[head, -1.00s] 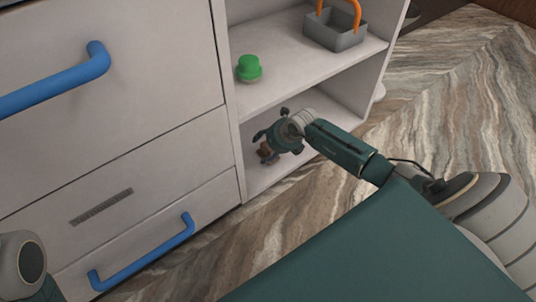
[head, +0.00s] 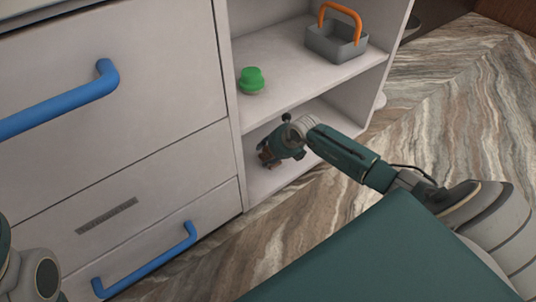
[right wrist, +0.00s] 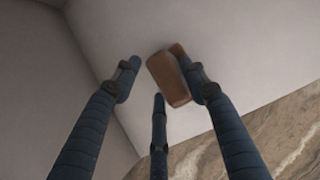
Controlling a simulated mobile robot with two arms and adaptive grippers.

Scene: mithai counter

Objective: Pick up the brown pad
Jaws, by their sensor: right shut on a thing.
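The brown pad (right wrist: 168,78) is a small brown block in the right wrist view, lying against the right-hand finger and the middle finger, with the left-hand finger apart from it. In the head view the pad (head: 264,153) is small and partly covered by my fingers. My right gripper (head: 268,159) reaches into the lower compartment of the white shelf and is shut on the pad, low near the compartment floor. I cannot tell whether the pad touches the floor. My left gripper is out of view; only part of the left arm shows at lower left.
A green-topped item (head: 251,80) and a grey basket (head: 337,42) with an orange handle stand on the shelf board (head: 300,75) above my gripper. Drawers with blue handles (head: 150,262) are at left. The marbled floor (head: 470,110) is clear at right.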

